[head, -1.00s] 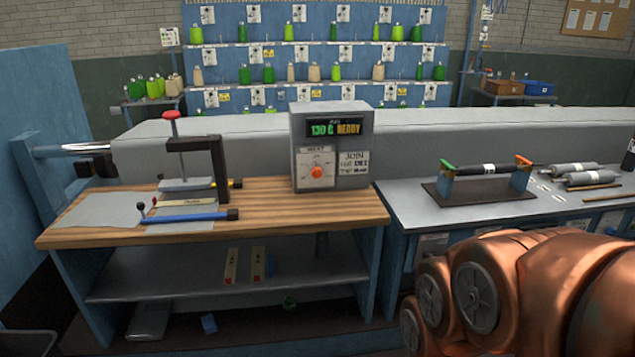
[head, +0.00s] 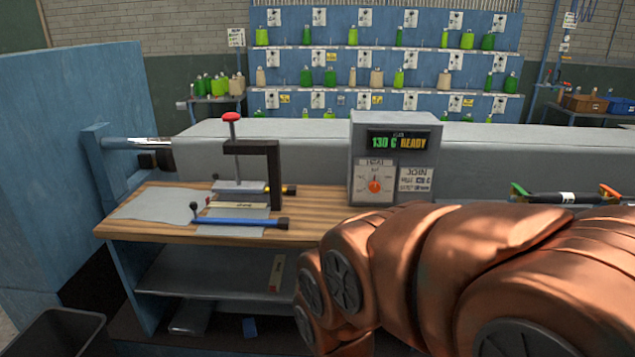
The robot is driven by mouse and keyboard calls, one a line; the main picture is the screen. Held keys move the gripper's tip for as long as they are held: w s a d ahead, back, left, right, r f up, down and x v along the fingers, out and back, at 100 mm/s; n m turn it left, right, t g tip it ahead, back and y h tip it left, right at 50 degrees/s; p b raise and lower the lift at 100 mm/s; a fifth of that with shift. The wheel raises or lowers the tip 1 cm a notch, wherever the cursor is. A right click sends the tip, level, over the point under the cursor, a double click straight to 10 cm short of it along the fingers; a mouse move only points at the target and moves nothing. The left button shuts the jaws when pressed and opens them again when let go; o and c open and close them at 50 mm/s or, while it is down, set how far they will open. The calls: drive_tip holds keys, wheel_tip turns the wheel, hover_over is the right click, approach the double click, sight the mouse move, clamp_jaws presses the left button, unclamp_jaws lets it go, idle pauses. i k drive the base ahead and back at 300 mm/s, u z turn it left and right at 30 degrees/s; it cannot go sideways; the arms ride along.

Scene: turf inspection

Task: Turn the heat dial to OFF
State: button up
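The heat dial (head: 375,186) is a small orange knob on a pale plate marked HEAT. It sits on the front of a grey control box (head: 359,140) at the back of the wooden bench. The box's display (head: 398,142) reads "130 C READY". The dial's markings are too small to read, so I cannot tell its exact setting. My copper-coloured arm crosses the lower right, in front of the bench and below the dial. My gripper is not in view.
A dark bin (head: 60,325) is at the lower left. A blue panel (head: 100,100) stands at left.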

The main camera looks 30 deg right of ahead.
sight(374, 187)
drive_tip(key=u, duration=0.05)
drive_tip(key=i, duration=1.15)
drive_tip(key=z, duration=0.5)
